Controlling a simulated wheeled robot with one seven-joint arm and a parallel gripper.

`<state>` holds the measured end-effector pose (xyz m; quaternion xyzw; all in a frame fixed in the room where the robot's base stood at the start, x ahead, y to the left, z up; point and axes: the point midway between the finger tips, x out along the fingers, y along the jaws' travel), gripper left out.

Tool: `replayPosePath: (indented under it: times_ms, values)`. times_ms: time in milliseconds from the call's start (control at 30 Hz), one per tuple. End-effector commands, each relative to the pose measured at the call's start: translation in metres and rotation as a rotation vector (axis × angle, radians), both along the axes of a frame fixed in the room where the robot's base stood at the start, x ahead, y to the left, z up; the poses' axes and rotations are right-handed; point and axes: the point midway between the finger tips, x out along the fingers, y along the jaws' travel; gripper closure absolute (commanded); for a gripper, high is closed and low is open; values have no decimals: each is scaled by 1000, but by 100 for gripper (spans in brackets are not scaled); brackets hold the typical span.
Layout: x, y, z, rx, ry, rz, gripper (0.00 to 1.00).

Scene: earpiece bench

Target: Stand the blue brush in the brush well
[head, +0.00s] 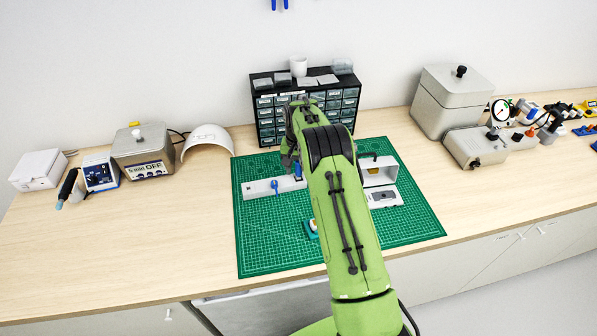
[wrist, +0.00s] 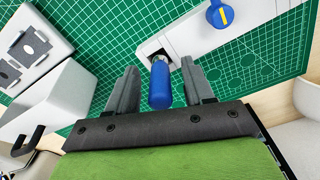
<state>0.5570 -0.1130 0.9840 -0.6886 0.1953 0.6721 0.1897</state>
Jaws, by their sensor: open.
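The blue brush (wrist: 160,88) is between the fingers of my gripper (wrist: 159,66) in the wrist view, with a visible gap on each side. Its metal-coloured lower end goes into the dark square opening of the brush well (wrist: 148,50), near one end of a white block (wrist: 184,40). The brush looks roughly upright; its exact tilt is hard to tell. In the head view, the brush (head: 297,170) shows as a small blue bit beside my gripper (head: 290,163), which is partly hidden by my arm. The white block (head: 256,190) lies on the green mat.
A blue knob with a yellow stripe (wrist: 220,14) sits on the same block. A white box-like stand (head: 380,172) and a grey-white plate (head: 384,199) are right of my arm. A dark drawer cabinet (head: 265,128) stands behind. The mat's front left (head: 265,245) is clear.

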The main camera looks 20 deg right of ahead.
Motion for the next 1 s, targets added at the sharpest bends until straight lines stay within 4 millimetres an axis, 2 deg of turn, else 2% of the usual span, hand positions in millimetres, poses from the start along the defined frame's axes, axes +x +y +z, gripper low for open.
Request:
replayPosePath:
  times_ms: [167, 400, 500, 633, 867, 933, 1000]
  values:
    - [1, 0, 42, 0, -8, 1, 48]
    - [-1, 1, 111, -1, -8, -1, 48]
    - [-2, 2, 134, -1, -5, 0, 48]
    - [-3, 2, 150, -1, -3, 0, 48]
    - [-3, 2, 154, 0, -2, 1, 48]
    - [-7, 6, 165, -2, -14, 11, 48]
    - [-16, 13, 189, -6, -39, 36, 48]
